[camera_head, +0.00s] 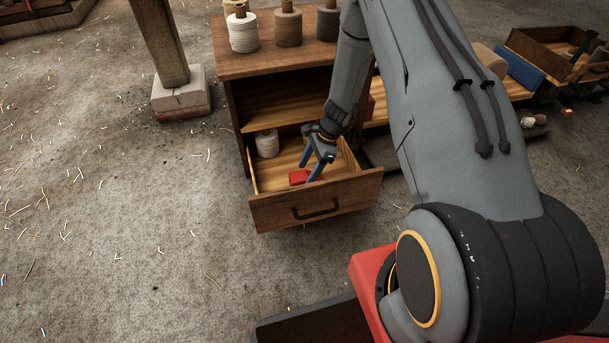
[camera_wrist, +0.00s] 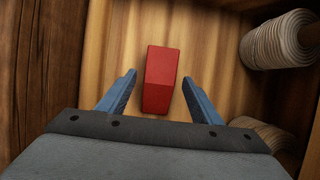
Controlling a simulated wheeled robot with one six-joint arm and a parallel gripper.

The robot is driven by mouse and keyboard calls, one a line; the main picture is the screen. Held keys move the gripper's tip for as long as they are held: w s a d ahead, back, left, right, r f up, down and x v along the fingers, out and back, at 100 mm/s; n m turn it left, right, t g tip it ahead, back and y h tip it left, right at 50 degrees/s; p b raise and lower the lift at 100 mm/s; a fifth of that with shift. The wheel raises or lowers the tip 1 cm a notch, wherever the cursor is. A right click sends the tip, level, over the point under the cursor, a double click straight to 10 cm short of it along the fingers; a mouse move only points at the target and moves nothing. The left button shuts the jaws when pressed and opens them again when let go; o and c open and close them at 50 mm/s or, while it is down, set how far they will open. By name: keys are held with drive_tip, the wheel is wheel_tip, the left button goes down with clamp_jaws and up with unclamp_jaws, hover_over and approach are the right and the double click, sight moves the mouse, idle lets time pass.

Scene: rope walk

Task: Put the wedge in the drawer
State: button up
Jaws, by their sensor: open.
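The red wedge (camera_wrist: 161,77) lies on the wooden floor of the open drawer, between and slightly beyond my two blue fingertips in the wrist view. My gripper (camera_wrist: 158,82) is open, with a gap between each finger and the wedge. In the head view the wedge (camera_head: 299,177) shows inside the drawer (camera_head: 315,208), next to my gripper (camera_head: 310,168), which reaches down into it. The drawer is pulled out from the wooden cabinet. Part of the wedge is hidden by my gripper in the head view.
A pale rope spool (camera_head: 267,143) stands in the drawer's back left. Two spools show in the wrist view, one at the upper right (camera_wrist: 280,42). Several spools (camera_head: 288,28) stand on the cabinet top (camera_head: 262,60). A post on a block (camera_head: 181,95) stands left. Floor in front is clear.

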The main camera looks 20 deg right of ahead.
drive_tip(key=p+v, duration=0.2)
drive_tip(key=v, duration=0.6)
drive_tip(key=shift+r, duration=0.2)
wheel_tip(320, 180, up, 6)
drive_tip(key=n, duration=0.3)
hover_over(302, 176)
drive_tip(key=s+a+r+n+h, duration=0.1)
drive_tip(key=s+a+r+n, duration=0.35)
drive_tip(key=a+r, duration=0.35)
drive_tip(key=s+a+r+n, duration=0.45)
drive_tip(key=a+r, duration=0.25)
drive_tip(key=r, duration=0.3)
drive_tip(key=s+a+r+n, duration=0.2)
drive_tip(key=s+r+n, duration=0.4)
drive_tip(key=s, duration=0.6)
drive_tip(key=s+a+r+n+h, duration=0.1)
drive_tip(key=s+r+n, duration=0.5)
drive_tip(key=s, duration=0.7)
drive_tip(key=shift+s+a+h, duration=0.2)
drive_tip(key=shift+a+h, duration=0.1)
drive_tip(key=shift+a, duration=0.35)
